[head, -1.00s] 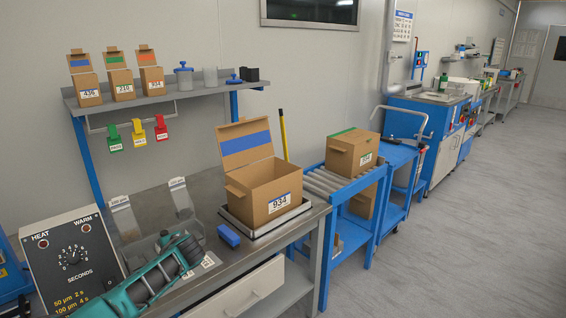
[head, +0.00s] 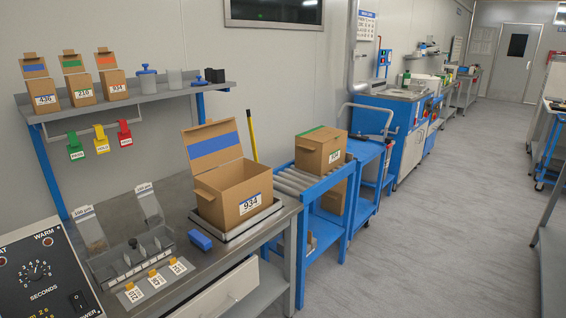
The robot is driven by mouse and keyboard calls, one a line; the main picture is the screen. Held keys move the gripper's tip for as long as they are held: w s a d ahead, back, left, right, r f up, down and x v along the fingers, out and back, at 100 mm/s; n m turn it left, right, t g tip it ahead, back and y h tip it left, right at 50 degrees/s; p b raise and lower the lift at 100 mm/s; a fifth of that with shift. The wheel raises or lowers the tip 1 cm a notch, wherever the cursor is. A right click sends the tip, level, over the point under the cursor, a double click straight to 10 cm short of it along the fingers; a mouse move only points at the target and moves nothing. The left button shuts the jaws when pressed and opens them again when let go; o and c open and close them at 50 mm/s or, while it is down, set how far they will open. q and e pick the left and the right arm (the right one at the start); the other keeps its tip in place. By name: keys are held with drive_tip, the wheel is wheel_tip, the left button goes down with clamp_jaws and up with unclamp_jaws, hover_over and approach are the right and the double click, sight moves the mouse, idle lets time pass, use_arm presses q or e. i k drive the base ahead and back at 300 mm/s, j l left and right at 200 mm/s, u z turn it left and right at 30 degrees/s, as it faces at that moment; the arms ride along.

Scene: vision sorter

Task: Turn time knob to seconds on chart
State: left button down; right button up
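The time knob (head: 37,273) is a small dark knob ringed by white numbers, above the word SECONDS. It sits on the black front panel (head: 60,290) of a white-cased box at the lower left. Its pointer setting is too small to read. A power switch (head: 79,300) is at the panel's lower right. The yellow chart print (head: 40,314) on the panel is mostly cut off by the bottom edge; only a fragment shows. The panel's left side is also cut off. Neither of my grippers is in view.
A grey sealing fixture (head: 130,258) with clear bags behind it and yellow-topped tags in front is right of the panel. An open carton (head: 235,190) marked 934 stands on a scale beside a blue block (head: 200,240). A roller conveyor (head: 305,180) holds another carton.

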sight(37, 274)
drive_tip(key=u, duration=1.55)
